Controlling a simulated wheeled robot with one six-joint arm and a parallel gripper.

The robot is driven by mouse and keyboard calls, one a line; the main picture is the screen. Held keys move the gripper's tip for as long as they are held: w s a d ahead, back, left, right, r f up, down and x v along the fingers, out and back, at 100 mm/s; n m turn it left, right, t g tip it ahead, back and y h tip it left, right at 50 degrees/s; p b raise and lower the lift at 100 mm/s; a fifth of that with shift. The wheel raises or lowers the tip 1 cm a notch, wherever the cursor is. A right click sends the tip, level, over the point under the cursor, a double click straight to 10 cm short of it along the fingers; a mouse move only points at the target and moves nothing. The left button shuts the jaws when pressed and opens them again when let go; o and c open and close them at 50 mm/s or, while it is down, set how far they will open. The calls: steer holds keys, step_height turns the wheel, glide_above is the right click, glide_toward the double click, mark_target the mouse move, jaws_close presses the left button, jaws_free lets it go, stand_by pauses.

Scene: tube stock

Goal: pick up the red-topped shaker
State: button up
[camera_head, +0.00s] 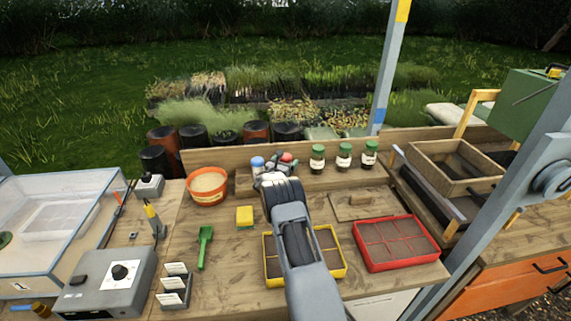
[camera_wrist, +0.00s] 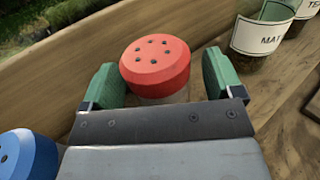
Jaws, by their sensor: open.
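The red-topped shaker (camera_wrist: 155,66) shows in the wrist view with small holes in its red lid, and its pale body is mostly hidden below. My gripper (camera_wrist: 158,88) is open, with one green-padded finger on each side of the shaker. I see a gap on at least the right side; whether the left finger touches the lid I cannot tell. In the head view the red lid (camera_head: 287,157) shows just beyond my gripper (camera_head: 275,166), near the back board of the bench. My arm hides the shaker's body there.
A blue-topped shaker (camera_wrist: 27,157) stands close on the left, also in the head view (camera_head: 257,162). Green-lidded jars (camera_head: 317,158) stand to the right along the back board (camera_head: 215,157). An orange pot (camera_head: 207,193) is left. Yellow (camera_head: 272,281) and red (camera_head: 408,268) trays lie in front.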

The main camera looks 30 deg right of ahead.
steer(key=shift+w+d, duration=0.15)
steer(key=shift+d, duration=0.1)
steer(key=c, duration=1)
